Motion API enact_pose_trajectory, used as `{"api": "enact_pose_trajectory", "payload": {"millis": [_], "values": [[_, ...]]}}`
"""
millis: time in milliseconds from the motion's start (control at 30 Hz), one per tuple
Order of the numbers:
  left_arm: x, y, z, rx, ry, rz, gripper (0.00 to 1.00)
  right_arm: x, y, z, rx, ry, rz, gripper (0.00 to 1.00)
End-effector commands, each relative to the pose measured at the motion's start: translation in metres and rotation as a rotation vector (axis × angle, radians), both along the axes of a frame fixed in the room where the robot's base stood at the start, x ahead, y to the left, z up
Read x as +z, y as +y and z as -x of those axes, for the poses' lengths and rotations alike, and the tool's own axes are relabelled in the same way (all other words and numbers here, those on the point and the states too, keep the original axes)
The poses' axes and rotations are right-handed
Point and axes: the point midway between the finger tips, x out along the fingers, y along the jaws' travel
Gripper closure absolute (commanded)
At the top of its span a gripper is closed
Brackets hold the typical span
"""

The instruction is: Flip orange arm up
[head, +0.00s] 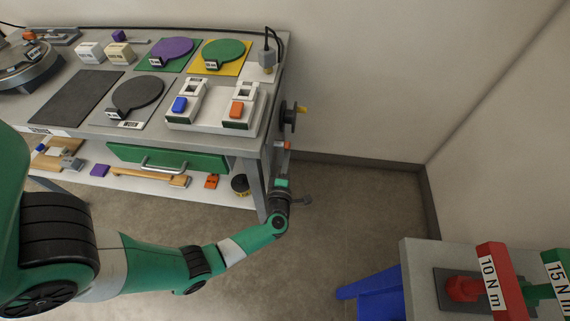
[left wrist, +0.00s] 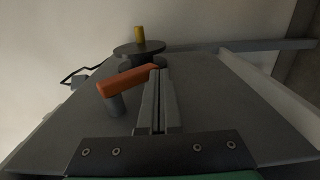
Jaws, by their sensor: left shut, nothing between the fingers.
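The orange arm (left wrist: 128,80) is on the grey end panel of the cart (left wrist: 205,95), with a dark grey peg (left wrist: 116,105) at its left end. In the left wrist view it lies nearly level, its right end slightly higher. A small part of the orange arm (head: 286,145) shows at the cart's right end in the head view. My left gripper (left wrist: 157,74) is shut and empty. Its fingertips are at the right end of the orange arm; I cannot tell whether they touch. In the head view my left gripper (head: 282,182) is beside the cart's right end. My right gripper is not in view.
A dark handwheel (left wrist: 138,49) with a yellow knob (left wrist: 139,35) sticks out beyond the orange arm. A green drawer (head: 168,157) and a lower shelf (head: 215,191) are on the cart's front. A blue-legged stand (head: 372,291) is at lower right. The floor between is clear.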

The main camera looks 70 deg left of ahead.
Motion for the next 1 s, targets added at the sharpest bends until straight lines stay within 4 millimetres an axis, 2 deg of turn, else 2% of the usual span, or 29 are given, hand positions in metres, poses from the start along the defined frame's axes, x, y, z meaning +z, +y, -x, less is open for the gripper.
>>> {"api": "enact_pose_trajectory", "payload": {"millis": [167, 367, 433, 533, 733, 1000], "values": [[-0.002, -0.001, 0.001, 0.000, 0.000, 0.000, 1.00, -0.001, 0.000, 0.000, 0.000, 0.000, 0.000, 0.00], [-0.021, -0.013, 0.009, 0.000, 0.003, 0.001, 1.00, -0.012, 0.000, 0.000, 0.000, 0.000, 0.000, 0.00], [-0.032, -0.020, 0.013, 0.001, 0.003, 0.001, 1.00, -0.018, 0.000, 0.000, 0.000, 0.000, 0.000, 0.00], [-0.044, -0.038, 0.023, -0.002, 0.007, 0.000, 1.00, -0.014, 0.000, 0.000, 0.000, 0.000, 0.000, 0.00], [-0.071, -0.069, 0.040, -0.002, 0.004, 0.000, 1.00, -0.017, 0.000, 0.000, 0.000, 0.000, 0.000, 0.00], [-0.087, -0.086, 0.051, 0.003, 0.000, 0.000, 1.00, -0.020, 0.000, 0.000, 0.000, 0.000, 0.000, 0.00]]}}
